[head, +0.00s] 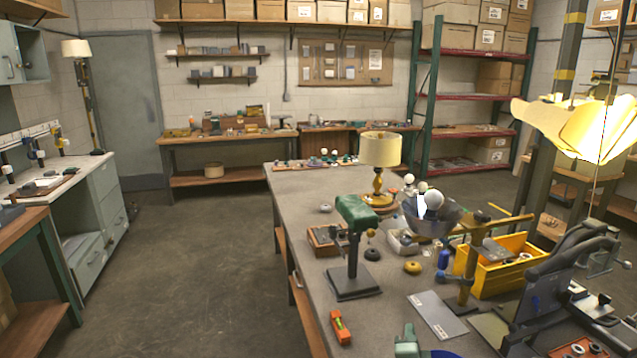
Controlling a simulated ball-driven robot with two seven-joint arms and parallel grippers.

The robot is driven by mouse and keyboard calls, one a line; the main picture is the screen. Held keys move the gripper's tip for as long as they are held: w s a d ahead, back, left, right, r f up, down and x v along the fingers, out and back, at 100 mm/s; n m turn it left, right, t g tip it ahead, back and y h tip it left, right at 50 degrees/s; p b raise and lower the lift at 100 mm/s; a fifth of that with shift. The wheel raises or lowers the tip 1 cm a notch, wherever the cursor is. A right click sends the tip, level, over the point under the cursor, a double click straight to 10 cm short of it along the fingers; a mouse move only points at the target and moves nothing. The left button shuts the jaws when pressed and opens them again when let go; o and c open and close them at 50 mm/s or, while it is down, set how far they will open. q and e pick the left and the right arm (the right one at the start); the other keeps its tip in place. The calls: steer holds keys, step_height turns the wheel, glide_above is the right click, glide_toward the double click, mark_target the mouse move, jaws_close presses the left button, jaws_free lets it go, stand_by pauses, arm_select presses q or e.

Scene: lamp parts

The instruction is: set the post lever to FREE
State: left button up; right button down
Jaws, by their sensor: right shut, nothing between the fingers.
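An ochre post (467,275) stands on a dark base plate at the right of the bench, with a dark cap on top. A thin yellow bar (508,222) sticks out to the right near its top. A small ochre arm stands out on its left side. I cannot tell which part is the lever, and no FREE mark is readable. My dark grey right gripper (512,328) is at the lower right, shut and empty, right of and nearer than the post. Its exact tips are hard to tell from dark parts around it. My left gripper is not in view.
A yellow bin (505,266) stands close behind the post. A glowing lampshade (580,125) hangs above at the right. A green-headed stand (354,250), a metal bowl (432,216) and a small lamp (380,160) stand on the bench. A grey plate (438,315) lies left of the gripper.

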steer(key=s+f+n+g+y, duration=0.2)
steer(key=s+n+g+y, duration=0.1)
steer(key=s+n, duration=0.7)
steer(key=s+f+n+g+y, duration=0.3)
steer(key=s+n, duration=0.6)
steer(key=s, duration=0.1)
steer(key=s+d+r+n+g+h, duration=0.2)
steer(key=s+d+r+n+h, duration=0.15)
steer(key=s, duration=0.55)
steer(key=s+d+r+n+g+h, duration=0.25)
steer(key=s+d, duration=0.25)
steer(key=s, duration=0.3)
steer(key=s+a+f+g+y, duration=0.1)
steer(key=s+a+f, duration=0.1)
steer(key=f, duration=1)
steer(key=s+a+f+g+y, duration=0.2)
steer(key=a+f, duration=0.1)
steer(key=f, duration=1)
steer(key=s+f+m+g+y+b, duration=0.1)
steer(key=s+f+m+g, duration=0.1)
steer(key=s+f, duration=1.5)
steer(key=s+m, duration=0.1)
steer(key=s, duration=0.2)
steer(key=shift+s+d+m+y, duration=0.15)
steer(key=shift+m+y, duration=0.15)
steer(key=shift+g, duration=0.35)
